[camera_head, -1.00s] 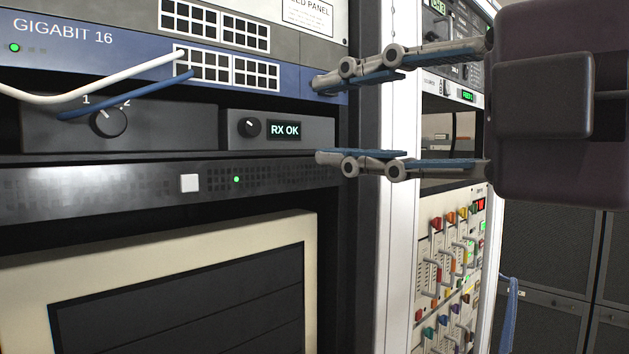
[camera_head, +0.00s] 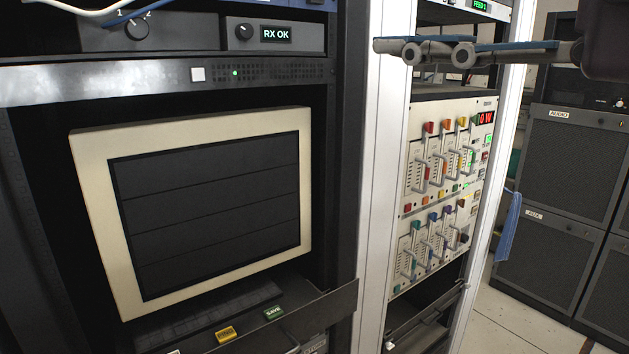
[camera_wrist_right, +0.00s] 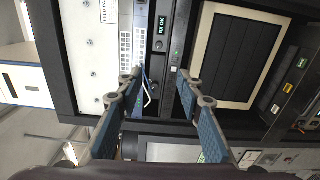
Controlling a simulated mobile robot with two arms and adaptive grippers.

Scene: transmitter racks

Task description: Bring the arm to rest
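My right gripper (camera_wrist_right: 158,76) shows in the right wrist view with its two fingers spread apart and nothing between them. Its open fingers point toward the rack front. My left gripper is not in view.
The near rack holds an RX OK unit (camera_head: 277,35), a grey panel with a white button (camera_head: 198,74) and a dark screen (camera_head: 205,212) above a keyboard shelf. A slider panel (camera_head: 410,200) stands at right. Dark cabinets (camera_head: 565,160) and open floor lie beyond.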

